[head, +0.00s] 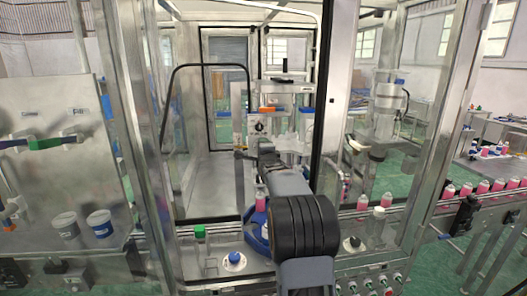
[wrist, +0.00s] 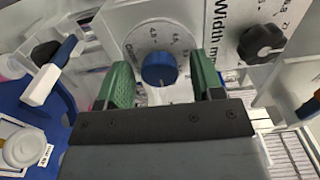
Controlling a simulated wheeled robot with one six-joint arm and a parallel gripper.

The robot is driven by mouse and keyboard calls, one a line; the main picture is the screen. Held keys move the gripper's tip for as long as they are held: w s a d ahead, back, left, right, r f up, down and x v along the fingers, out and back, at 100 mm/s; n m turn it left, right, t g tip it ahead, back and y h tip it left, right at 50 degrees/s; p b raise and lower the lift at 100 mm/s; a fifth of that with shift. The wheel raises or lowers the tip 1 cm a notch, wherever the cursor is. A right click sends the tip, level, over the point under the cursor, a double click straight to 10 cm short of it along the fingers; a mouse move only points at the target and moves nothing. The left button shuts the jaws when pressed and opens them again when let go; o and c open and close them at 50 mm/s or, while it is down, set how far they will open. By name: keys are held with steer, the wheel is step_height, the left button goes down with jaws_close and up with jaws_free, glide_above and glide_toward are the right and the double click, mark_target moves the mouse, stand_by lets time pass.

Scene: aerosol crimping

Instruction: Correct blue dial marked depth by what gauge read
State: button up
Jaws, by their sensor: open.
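The blue dial (wrist: 159,69) sits on a pale round scale plate (wrist: 150,36) with small printed numbers, in the upper middle of the wrist view. Its numbers are too small to read surely. My gripper (wrist: 160,64) is open, with one green finger on each side of the dial and a gap to each. I cannot tell how deep the fingertips reach. In the head view my arm (head: 305,228) reaches into the machine and its end covers the dial area. I cannot make out a gauge reading in either view.
A black knob (wrist: 262,42) on a panel printed "Width" stands right of the dial. A white-handled lever (wrist: 40,85) and a blue round plate (wrist: 38,122) lie to the left. Metal posts (head: 335,95) frame the machine opening. Pink bottles (head: 483,187) line the right conveyor.

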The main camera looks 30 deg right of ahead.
steer(key=shift+s, duration=0.1)
steer(key=b+v, duration=0.4)
steer(key=v, duration=0.9)
steer(key=shift+s+a+b, duration=0.2)
steer(key=shift+s+b, duration=0.1)
steer(key=shift+b, duration=0.1)
